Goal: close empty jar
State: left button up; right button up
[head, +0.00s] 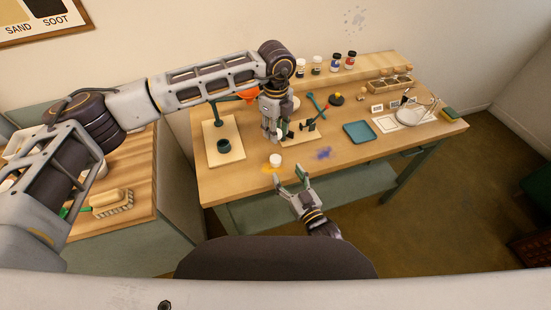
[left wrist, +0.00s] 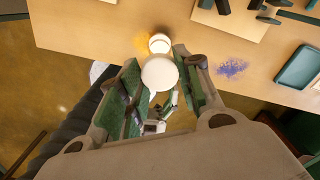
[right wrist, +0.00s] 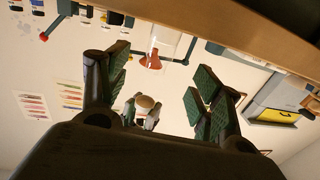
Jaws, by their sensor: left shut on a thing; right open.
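A small white jar (head: 275,160) stands upright near the table's front edge, beside an orange powder stain. It also shows in the left wrist view (left wrist: 160,42). My left gripper (head: 270,136) points down above and behind the jar in the head view. It is shut on a round white lid (left wrist: 159,73), which shows between its fingers in the left wrist view, apart from or overlapping the jar; I cannot tell the gap. The lid looks tan in the right wrist view (right wrist: 145,101). My right gripper (head: 302,180) is open and empty, just off the front edge.
A blue powder stain (head: 323,153) lies right of the jar. A blue tray (head: 360,133) and a board with a black cup (head: 224,145) stand further out. Several small jars line the back shelf (head: 395,63). The front edge between jar and tray is mostly clear.

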aim_at(278, 160)
jog(key=shift+x, duration=4.95)
grip_shut()
pick_arm(q)
jog(key=shift+f, duration=2.5)
jog(key=shift+f, duration=0.15)
jog(key=shift+f, duration=0.7)
jog(key=shift+f, duration=0.6)
